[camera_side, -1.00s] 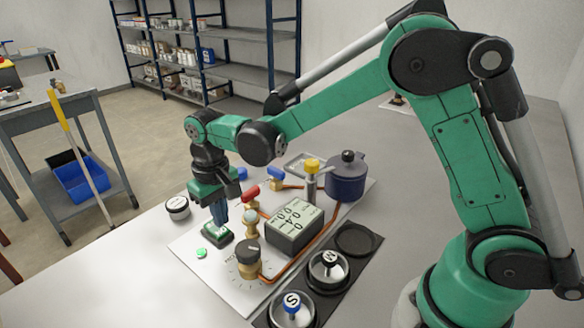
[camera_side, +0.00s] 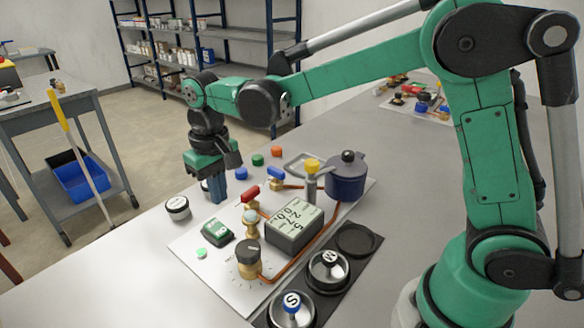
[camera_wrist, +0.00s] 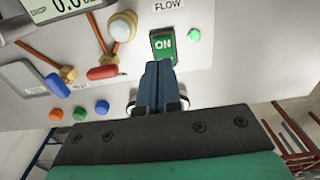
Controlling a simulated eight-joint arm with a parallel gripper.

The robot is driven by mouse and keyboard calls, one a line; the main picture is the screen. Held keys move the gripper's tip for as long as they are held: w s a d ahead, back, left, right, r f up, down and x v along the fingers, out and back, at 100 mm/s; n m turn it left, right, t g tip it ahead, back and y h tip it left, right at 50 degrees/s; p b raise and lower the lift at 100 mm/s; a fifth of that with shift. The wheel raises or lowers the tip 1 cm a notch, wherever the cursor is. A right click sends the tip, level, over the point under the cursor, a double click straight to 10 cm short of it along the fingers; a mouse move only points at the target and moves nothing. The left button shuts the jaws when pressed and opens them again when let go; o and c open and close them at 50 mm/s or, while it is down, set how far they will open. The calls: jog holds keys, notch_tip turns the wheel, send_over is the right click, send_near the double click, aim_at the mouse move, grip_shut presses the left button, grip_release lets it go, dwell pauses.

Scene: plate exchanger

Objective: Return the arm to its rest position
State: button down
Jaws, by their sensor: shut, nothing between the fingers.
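My gripper (camera_side: 217,198) is shut and empty. It hangs pointing down above the table, behind the green switch (camera_side: 217,231) on the white panel (camera_side: 190,247), and is apart from it. In the wrist view the closed blue fingers (camera_wrist: 158,68) point toward the switch (camera_wrist: 163,45), which reads ON. A green round light (camera_side: 201,253) sits beside the switch; it also shows in the wrist view (camera_wrist: 194,35). My arm reaches across from the right.
The panel carries a grey display (camera_side: 294,224), a black-topped knob (camera_side: 248,252), red (camera_side: 250,193) and blue (camera_side: 276,172) handles and a dark blue pot (camera_side: 347,180).

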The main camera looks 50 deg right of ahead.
jog(key=s+d+r+t, duration=0.3)
jog(key=s+d+t, duration=0.4)
jog(key=s, duration=0.4)
jog(key=shift+s+r, duration=0.15)
jog(key=shift+r, duration=0.1)
jog(key=shift+d, duration=0.1)
dwell(1.0)
